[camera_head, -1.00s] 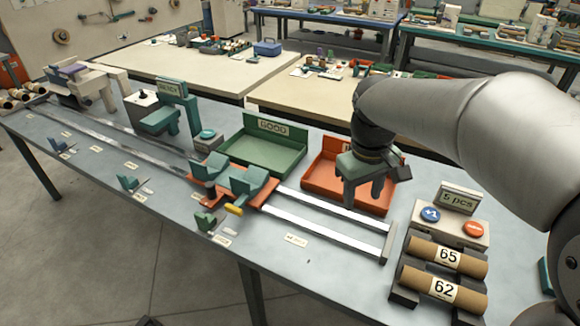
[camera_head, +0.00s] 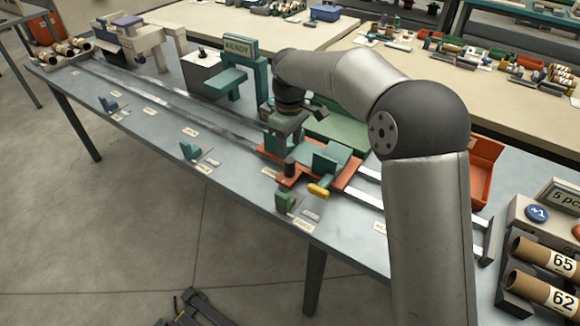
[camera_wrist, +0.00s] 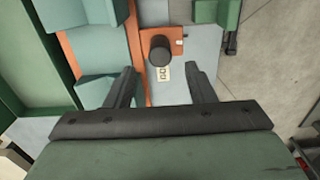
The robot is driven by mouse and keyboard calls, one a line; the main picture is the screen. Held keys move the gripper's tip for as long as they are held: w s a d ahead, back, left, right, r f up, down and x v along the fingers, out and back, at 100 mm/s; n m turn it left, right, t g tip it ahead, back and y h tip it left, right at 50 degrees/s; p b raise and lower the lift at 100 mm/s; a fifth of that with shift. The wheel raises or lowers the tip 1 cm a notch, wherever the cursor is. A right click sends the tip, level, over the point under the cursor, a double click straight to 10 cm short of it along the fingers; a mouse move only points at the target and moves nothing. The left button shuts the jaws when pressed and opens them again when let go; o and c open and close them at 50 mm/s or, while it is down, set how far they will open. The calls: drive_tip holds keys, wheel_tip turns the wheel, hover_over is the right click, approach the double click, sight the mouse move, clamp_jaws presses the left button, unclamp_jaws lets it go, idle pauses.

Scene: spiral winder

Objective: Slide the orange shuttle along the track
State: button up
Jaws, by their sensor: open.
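The orange shuttle (camera_head: 345,178) sits on the metal track (camera_head: 150,103), near the closest teal stop (camera_head: 286,203). It carries teal cradle blocks (camera_head: 332,160), and a yellow handle (camera_head: 318,190) shows at its front. A dark upright knob (camera_head: 290,167) stands on the shuttle's front left; the wrist view shows this knob (camera_wrist: 160,50) on an orange tab (camera_wrist: 168,36). My gripper (camera_head: 287,145) is over the shuttle's left part, pointing down. In the wrist view my gripper (camera_wrist: 161,70) is open and empty, with the knob lying between and just beyond its fingertips. Contact is not visible.
A READY post (camera_head: 240,62) stands behind the track. A green tray (camera_head: 340,125) and an orange-red tray (camera_head: 484,165) lie behind the shuttle, partly hidden by my arm. Cardboard tubes (camera_head: 540,290) rest at the right. The track left of the shuttle looks clear.

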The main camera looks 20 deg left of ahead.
sight(289, 160)
wheel_tip(289, 160, down, 9)
drive_tip(key=shift+r, duration=0.1)
idle(0.3)
drive_tip(key=shift+a, duration=0.1)
clamp_jaws()
